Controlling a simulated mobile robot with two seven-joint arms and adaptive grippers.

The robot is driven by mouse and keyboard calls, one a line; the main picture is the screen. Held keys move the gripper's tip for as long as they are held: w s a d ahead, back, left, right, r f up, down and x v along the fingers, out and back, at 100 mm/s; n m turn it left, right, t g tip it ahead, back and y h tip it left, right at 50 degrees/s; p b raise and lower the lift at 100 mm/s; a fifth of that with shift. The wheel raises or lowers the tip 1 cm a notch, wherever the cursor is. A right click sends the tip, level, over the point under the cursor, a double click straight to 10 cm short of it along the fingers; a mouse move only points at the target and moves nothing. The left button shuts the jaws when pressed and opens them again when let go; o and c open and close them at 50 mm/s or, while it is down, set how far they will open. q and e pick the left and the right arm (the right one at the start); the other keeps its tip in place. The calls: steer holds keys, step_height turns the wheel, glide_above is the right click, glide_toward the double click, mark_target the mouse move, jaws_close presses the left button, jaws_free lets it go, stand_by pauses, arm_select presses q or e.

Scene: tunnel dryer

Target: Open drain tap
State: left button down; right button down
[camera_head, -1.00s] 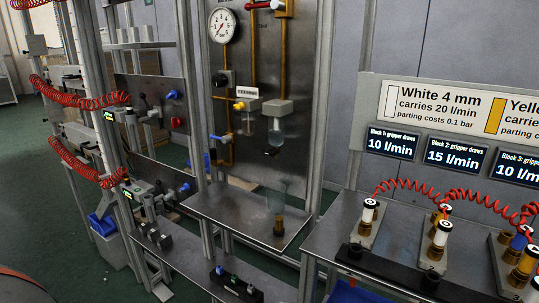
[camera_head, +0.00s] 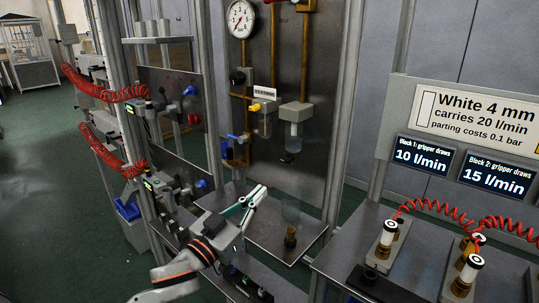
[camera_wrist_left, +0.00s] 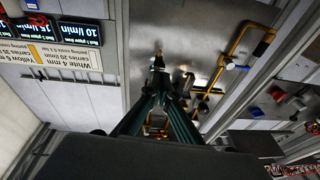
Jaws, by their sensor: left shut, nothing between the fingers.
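My left gripper (camera_head: 255,203) has teal fingers and is shut and empty. It is in front of the steel panel, over the lower shelf, to the left of a clear cylinder (camera_head: 291,209). In the left wrist view its fingertips (camera_wrist_left: 158,64) meet in front of the panel. A filter with a clear bowl (camera_head: 293,134) hangs on the panel. A small dark fitting (camera_head: 288,157), possibly the drain tap, is below the bowl, above and to the right of the gripper, apart from it. My right gripper is out of view.
A yellow-handled valve (camera_head: 262,106) and a blue-handled valve (camera_head: 238,138) are on the panel (camera_head: 275,62), under a gauge (camera_head: 241,19). Red coiled hoses (camera_head: 105,88) hang left. A bench with hose blocks (camera_head: 388,240) is right.

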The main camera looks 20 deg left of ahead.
mark_target(287, 159)
arm_select(q)
step_height(287, 159, up, 6)
steer(key=t+h, duration=0.1)
steer(key=shift+d+r+h, duration=0.15)
steer(key=shift+r+h, duration=0.05)
steer(key=shift+h, duration=0.2)
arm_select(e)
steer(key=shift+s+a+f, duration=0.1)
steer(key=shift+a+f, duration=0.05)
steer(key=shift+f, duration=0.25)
arm_select(q)
steer(key=shift+w, duration=0.1)
steer(key=shift+w, duration=0.1)
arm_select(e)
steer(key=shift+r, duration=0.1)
